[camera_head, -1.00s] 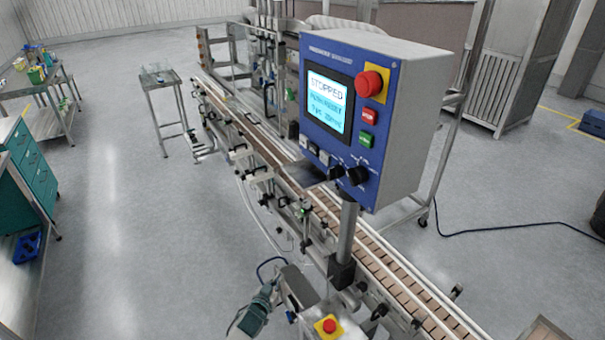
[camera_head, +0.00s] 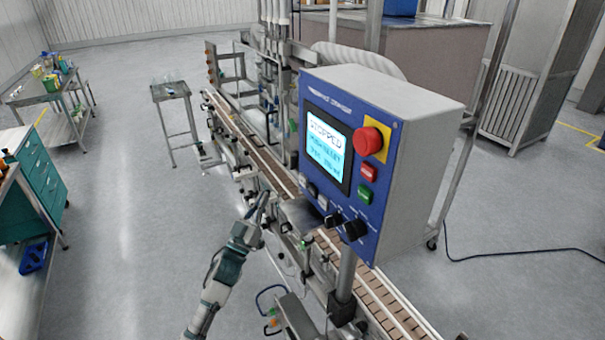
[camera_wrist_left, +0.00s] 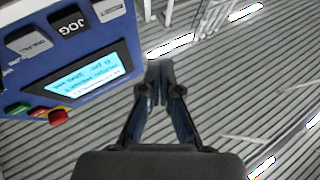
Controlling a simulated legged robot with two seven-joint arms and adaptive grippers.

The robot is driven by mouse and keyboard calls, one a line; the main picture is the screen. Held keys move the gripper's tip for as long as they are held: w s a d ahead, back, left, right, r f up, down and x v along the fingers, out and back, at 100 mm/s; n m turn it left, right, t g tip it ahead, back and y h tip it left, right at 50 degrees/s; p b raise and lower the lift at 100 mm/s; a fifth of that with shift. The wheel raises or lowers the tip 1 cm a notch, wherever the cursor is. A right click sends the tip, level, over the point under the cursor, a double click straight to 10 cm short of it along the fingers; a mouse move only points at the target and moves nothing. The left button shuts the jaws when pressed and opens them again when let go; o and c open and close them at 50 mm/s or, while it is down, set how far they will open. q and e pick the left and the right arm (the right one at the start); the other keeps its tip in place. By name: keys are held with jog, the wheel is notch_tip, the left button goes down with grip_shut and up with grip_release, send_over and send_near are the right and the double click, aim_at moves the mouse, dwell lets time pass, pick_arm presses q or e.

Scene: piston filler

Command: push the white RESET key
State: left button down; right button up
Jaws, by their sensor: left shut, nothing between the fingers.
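The blue control panel (camera_head: 345,235) has a row of keys below its lit screen (camera_head: 327,148). Two pale keys flank a black JOG key (camera_wrist_left: 70,22) in the left wrist view. The pale key at the right end (camera_wrist_left: 108,10) appears to be the white RESET key, though its label is blurred; the other pale key (camera_wrist_left: 28,40) is greyer. In the head view the keys are small. My left gripper (camera_head: 264,196) is shut and empty, left of the panel and apart from it. Its fingertips (camera_wrist_left: 160,75) meet in the left wrist view.
The panel also carries a red mushroom button (camera_head: 368,140), a red key (camera_head: 369,172), a green key (camera_head: 364,194) and black knobs (camera_head: 355,229). A conveyor (camera_head: 375,295) runs beneath the panel. Open floor lies left of the machine.

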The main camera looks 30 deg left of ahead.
aim_at(303, 181)
pick_arm(q)
jog(key=shift+s+d+r, duration=0.15)
jog(key=shift+r, duration=0.35)
jog(key=shift+s+d+r, duration=0.1)
jog(key=shift+r, duration=0.4)
jog(key=w+d, duration=0.1)
jog(key=w, duration=0.1)
jog(key=w+d, duration=0.1)
jog(key=w, duration=0.1)
jog(key=w+d, duration=0.1)
jog(key=w, duration=0.1)
jog(key=shift+w+f+b, duration=0.1)
jog(key=shift+w+b, duration=0.2)
jog(key=shift+w, duration=0.05)
jog(key=shift+w+d, duration=0.45)
jog(key=shift+w, duration=0.2)
dwell(0.3)
